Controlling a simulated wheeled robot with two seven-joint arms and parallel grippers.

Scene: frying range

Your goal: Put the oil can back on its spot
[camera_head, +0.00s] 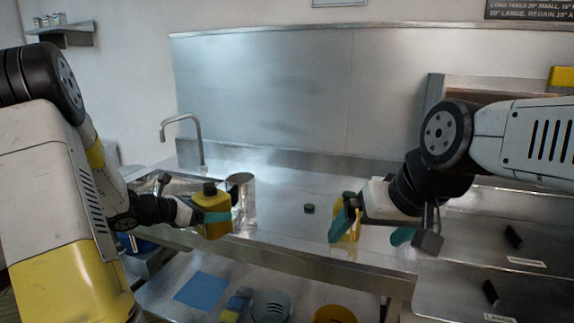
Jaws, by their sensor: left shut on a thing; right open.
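My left gripper (216,216) is shut on a yellow can with a dark cap, which I take for the oil can (212,200). It holds the can about upright at the counter's front left, beside a shiny metal cylinder (241,183). Whether the can's base touches anything is unclear. My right gripper (371,238) is open, its teal fingertips apart, over the right part of the counter. A second yellow container (352,230) with a green top is partly hidden behind its left finger. I cannot make out a marked spot for the can.
A small dark green round thing (309,209) lies on the steel counter (283,222), with bare metal around it. A sink tap (197,139) stands at the back left. The lower shelf holds a blue cloth (201,290), a grey bowl (271,306) and an orange one (335,314).

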